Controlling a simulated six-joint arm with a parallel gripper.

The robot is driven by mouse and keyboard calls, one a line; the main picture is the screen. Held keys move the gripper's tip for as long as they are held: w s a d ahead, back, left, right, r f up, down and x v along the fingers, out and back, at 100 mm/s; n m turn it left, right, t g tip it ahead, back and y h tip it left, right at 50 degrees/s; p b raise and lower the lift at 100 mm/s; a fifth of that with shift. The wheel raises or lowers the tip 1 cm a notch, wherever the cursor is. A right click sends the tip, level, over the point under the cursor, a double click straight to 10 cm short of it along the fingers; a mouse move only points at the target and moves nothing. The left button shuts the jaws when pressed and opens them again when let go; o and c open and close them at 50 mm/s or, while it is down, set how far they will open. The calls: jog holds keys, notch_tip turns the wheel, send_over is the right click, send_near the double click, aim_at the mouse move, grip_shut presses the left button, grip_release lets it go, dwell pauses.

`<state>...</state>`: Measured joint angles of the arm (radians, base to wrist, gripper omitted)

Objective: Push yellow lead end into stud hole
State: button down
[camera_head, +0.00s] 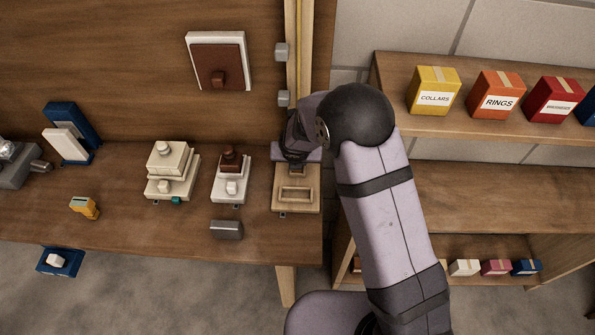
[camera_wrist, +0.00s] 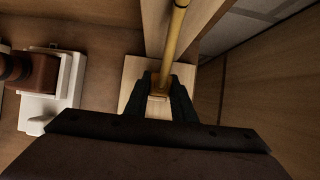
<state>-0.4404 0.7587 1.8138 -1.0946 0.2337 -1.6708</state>
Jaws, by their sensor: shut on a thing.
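The yellow lead (camera_wrist: 173,38) shows in the wrist view as a thick yellow rod. It runs from the top edge down to the jaws of my gripper (camera_wrist: 160,96), whose two dark fingers are closed around its near end. In the head view my gripper (camera_head: 292,157) is low beside the foot of the wooden stud (camera_head: 291,45), just behind a pale wooden holder (camera_head: 297,208). The stud also shows in the wrist view (camera_wrist: 154,26), close along the lead. The stud hole cannot be made out, and the lead's gripped end is partly hidden by the fingers.
A white block with a brown top (camera_head: 230,188) stands left of the holder, with a larger cream block (camera_head: 172,185) further left. A grey block (camera_head: 226,230) lies near the front edge. Shelves with boxes (camera_head: 433,91) stand at the right.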

jog(key=shift+f, duration=0.2)
jog(key=c, duration=1.4)
grip_release()
jog(key=shift+r, duration=0.1)
jog(key=v, duration=0.7)
jog(key=shift+p, duration=0.45)
